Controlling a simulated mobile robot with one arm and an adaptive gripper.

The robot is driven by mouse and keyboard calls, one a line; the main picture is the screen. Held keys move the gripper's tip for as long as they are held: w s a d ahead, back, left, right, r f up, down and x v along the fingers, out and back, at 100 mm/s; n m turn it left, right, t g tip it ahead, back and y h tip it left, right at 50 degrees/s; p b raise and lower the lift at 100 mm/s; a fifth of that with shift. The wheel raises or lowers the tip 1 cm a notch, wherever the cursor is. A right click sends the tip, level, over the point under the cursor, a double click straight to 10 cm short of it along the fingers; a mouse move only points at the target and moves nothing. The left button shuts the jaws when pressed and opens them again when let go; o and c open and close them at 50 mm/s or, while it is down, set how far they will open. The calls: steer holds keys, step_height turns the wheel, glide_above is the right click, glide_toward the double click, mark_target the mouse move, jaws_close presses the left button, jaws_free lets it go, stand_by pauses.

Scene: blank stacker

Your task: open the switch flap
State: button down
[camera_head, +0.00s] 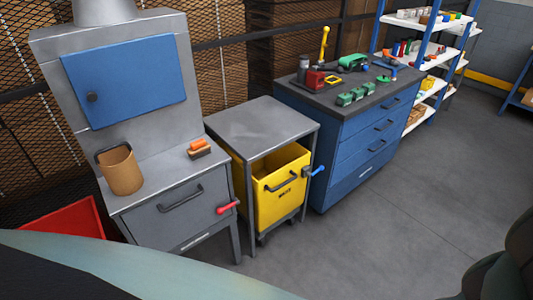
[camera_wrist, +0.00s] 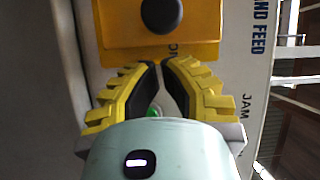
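In the wrist view, a yellow flap or cover (camera_wrist: 205,42) with a round black knob (camera_wrist: 161,14) sits on a pale machine panel at the top. I take it to be the switch flap; its hinge does not show. My gripper (camera_wrist: 160,64) has yellow ribbed fingers with black pads. Its tips are nearly together just below the flap's lower edge, apart from the knob, with nothing seen between them. A small green part (camera_wrist: 153,112) shows between the finger bases. The head view shows neither the gripper nor the yellow flap.
In the head view, a grey cabinet with a blue door (camera_head: 130,80) carries a brown cup (camera_head: 122,172) and a brush (camera_head: 199,148). A yellow bin (camera_head: 280,197) stands under a grey table, beside a blue drawer bench (camera_head: 350,145). The floor at right is clear.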

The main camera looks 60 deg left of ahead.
steer(key=shift+w+a+p, duration=0.35)
steer(key=shift+w+a, duration=0.35)
steer(key=shift+a, duration=0.1)
